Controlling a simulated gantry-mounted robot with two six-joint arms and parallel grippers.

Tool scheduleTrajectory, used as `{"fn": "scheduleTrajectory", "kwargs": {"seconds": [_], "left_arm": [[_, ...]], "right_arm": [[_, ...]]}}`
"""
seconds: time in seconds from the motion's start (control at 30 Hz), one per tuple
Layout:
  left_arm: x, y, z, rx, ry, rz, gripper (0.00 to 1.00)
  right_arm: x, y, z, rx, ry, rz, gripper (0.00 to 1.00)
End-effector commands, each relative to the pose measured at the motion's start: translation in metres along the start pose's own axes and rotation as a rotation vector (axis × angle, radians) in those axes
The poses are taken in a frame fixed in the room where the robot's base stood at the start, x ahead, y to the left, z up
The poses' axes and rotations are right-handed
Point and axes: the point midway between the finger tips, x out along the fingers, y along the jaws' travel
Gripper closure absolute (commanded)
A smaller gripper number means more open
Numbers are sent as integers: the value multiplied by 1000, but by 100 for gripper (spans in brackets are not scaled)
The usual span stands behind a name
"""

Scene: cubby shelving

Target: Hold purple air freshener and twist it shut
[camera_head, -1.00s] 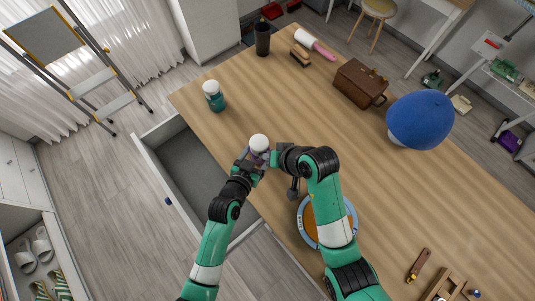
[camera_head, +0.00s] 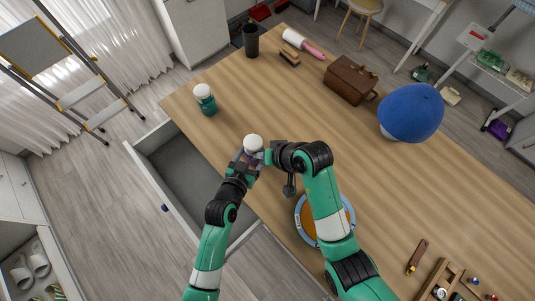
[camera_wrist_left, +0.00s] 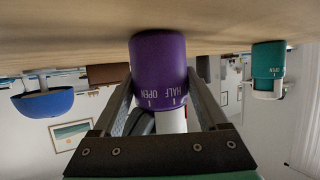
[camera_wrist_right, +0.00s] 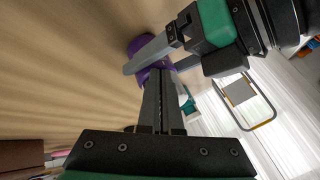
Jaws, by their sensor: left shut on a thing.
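The purple air freshener with a white top (camera_head: 253,144) is at the table's left edge, between my two grippers. My left gripper (camera_head: 246,160) is shut on it. In the left wrist view its purple part (camera_wrist_left: 158,70), marked OPEN and HALF, sits between the two fingers, with a white part below. My right gripper (camera_head: 272,157) is close beside the air freshener on its right. In the right wrist view the right fingers (camera_wrist_right: 160,75) are together, their tips at or near the purple part (camera_wrist_right: 138,45). Contact is unclear; the left finger and right fingers partly cover the air freshener there.
A teal air freshener (camera_head: 208,107) stands upright farther back on the table. An open, empty-looking drawer (camera_head: 178,165) is below the left edge. An orange and blue round plate (camera_head: 322,222) lies by my right arm.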

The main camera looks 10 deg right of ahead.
Motion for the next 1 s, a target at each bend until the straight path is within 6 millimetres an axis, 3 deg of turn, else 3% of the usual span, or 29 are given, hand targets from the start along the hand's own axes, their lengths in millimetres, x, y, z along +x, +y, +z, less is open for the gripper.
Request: {"fn": "scheduleTrajectory", "kwargs": {"seconds": [0.17,0.33,0.5,0.7,1.0], "left_arm": [[0,4,3,-1,-5,9,90],[0,3,4,0,-7,6,90],[0,2,5,0,-10,5,90],[0,2,6,0,-12,3,90],[0,1,7,1,-15,2,90]], "right_arm": [[-4,12,-1,5,9,9,100],[-24,38,4,4,5,2,100],[-70,31,5,-1,7,-1,100],[-109,28,8,0,2,-2,100],[-120,27,10,0,-1,-2,100]]}}
